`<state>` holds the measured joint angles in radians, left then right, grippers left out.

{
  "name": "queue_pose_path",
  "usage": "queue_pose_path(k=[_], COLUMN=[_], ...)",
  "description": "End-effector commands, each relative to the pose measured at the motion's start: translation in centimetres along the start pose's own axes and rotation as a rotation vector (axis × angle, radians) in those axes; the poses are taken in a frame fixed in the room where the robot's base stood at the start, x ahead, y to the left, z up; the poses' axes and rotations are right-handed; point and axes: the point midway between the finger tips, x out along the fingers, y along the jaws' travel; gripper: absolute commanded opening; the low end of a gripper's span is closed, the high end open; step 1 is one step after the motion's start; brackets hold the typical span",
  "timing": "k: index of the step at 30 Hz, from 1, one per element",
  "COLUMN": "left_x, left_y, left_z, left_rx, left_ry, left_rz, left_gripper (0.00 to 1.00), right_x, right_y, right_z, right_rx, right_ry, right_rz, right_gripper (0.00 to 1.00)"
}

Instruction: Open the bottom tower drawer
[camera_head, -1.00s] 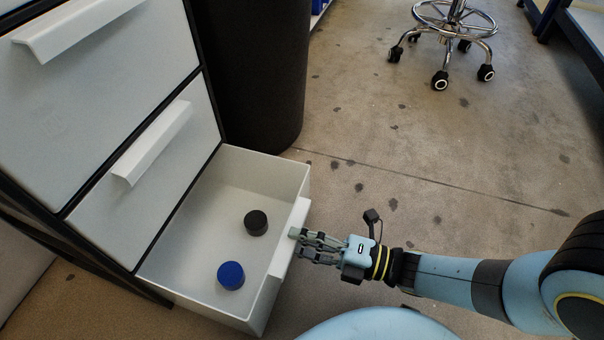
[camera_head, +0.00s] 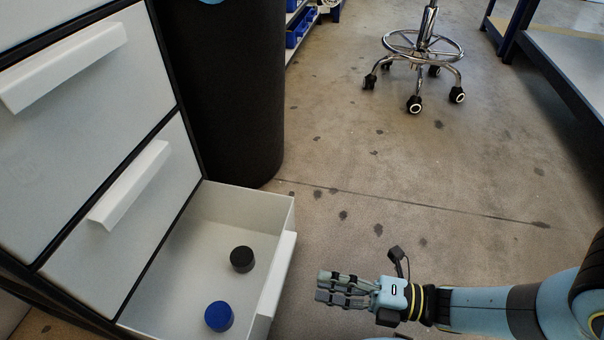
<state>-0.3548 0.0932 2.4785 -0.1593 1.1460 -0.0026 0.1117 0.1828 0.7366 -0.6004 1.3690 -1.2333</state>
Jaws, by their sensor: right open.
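The bottom tower drawer (camera_head: 185,275) stands pulled out of the white drawer tower (camera_head: 75,150), with its inside showing. A black round cap (camera_head: 242,259) and a blue round cap (camera_head: 219,316) lie on its floor. Its white handle (camera_head: 277,275) runs along the front panel. My right gripper (camera_head: 322,286) is open and empty, to the right of the handle with a gap between them. The lower front of the drawer is cut off by the picture's edge. My left gripper is not in view.
Two closed drawers with white handles (camera_head: 130,185) are above. A black bin-like cylinder (camera_head: 228,95) stands behind the open drawer. A wheeled chrome stool (camera_head: 424,50) and a bench (camera_head: 565,60) are farther back. The floor (camera_head: 400,170) between is clear.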

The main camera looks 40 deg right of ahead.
Motion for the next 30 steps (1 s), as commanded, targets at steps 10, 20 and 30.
queue_pose_path(k=[10,20,30], left_x=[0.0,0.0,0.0], left_y=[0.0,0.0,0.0], left_z=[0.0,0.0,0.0], left_rx=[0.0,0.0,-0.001], left_ry=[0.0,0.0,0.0], left_rz=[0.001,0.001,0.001], left_gripper=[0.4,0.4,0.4], right_x=[-4.3,-4.4,-4.4], right_y=[-0.1,-0.1,-0.1], right_z=[0.0,0.0,0.0], right_rx=[0.0,0.0,0.001], right_ry=[0.0,0.0,0.0], right_rz=[-0.003,-0.002,-0.002], right_gripper=[0.42,0.42,0.42])
